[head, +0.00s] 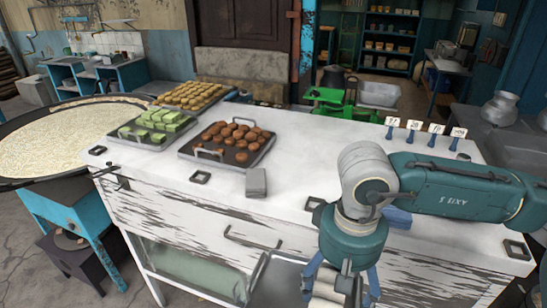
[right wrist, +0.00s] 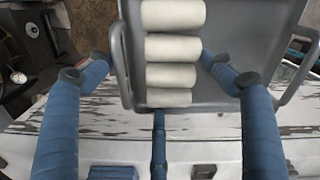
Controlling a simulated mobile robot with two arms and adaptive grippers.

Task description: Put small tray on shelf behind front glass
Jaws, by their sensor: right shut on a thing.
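The small grey tray (right wrist: 245,30) holds a row of several white rolls (right wrist: 174,48) in the right wrist view. My right gripper (right wrist: 160,78) is shut on the tray, with blue fingers on both sides of the rolls; the exact contact is hard to see. In the head view the right gripper (head: 341,288) is low in front of the white counter, and part of the tray (head: 284,274) shows to its left. The front glass (head: 190,262) is a greenish pane in the counter's lower front. The shelf behind it is mostly hidden. My left gripper is out of view.
On the white counter (head: 300,190) stand trays of brown sweets (head: 233,138), green sweets (head: 158,123) and yellow sweets (head: 190,95). A green scale (head: 335,105) and number cards (head: 412,126) are at the back. A wide milk pan (head: 70,135) stands at left.

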